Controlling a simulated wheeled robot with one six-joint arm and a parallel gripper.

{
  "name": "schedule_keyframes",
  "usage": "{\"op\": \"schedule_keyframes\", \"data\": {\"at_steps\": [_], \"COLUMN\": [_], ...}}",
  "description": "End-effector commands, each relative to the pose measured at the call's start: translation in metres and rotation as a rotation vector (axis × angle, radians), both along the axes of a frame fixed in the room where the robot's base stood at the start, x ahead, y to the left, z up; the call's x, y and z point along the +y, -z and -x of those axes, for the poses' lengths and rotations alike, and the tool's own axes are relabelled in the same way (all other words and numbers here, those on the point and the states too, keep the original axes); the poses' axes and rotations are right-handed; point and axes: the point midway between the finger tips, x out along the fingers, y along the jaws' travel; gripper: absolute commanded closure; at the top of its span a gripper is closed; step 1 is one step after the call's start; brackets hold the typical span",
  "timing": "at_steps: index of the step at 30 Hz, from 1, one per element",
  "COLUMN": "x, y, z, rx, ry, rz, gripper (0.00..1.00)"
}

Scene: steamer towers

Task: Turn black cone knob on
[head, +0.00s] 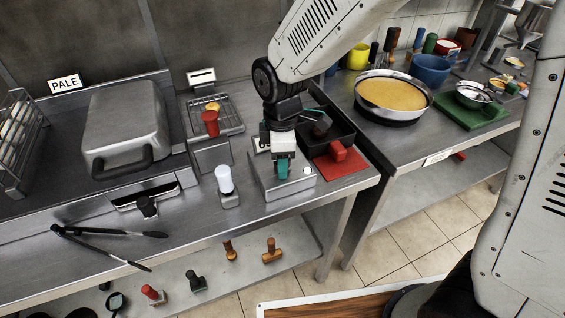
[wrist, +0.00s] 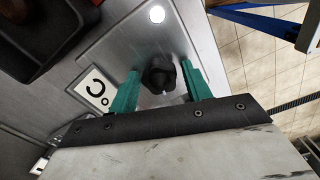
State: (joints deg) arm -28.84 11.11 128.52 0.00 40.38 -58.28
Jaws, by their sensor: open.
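The black cone knob (wrist: 159,76) sits on the face of a grey metal box (head: 266,186), which also shows in the wrist view (wrist: 128,42). My gripper (wrist: 160,69) is open, with one teal finger on each side of the knob. A small gap shows between the knob and the fingers. In the head view my gripper (head: 283,168) is at the box and hides the knob. A round white light or button (wrist: 156,14) is on the same face, and a label with a curved symbol (wrist: 97,91) lies beside the knob.
A white-topped knob (head: 224,180) stands to the left. Black tongs (head: 105,235) lie at the counter's front left. Tiled floor shows past the counter's right edge.

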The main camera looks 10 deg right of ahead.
Motion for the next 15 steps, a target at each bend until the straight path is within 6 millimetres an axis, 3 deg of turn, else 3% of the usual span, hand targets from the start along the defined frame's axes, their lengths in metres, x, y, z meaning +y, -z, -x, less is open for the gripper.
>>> {"op": "schedule_keyframes", "data": {"at_steps": [6,15], "x": [0.0,0.0], "y": [0.0,-0.0002], "z": [0.0002,0.0002], "rx": [0.0,0.0], "ry": [-0.195,-0.201], "rz": [0.0,0.0], "gripper": [0.51,0.51]}}
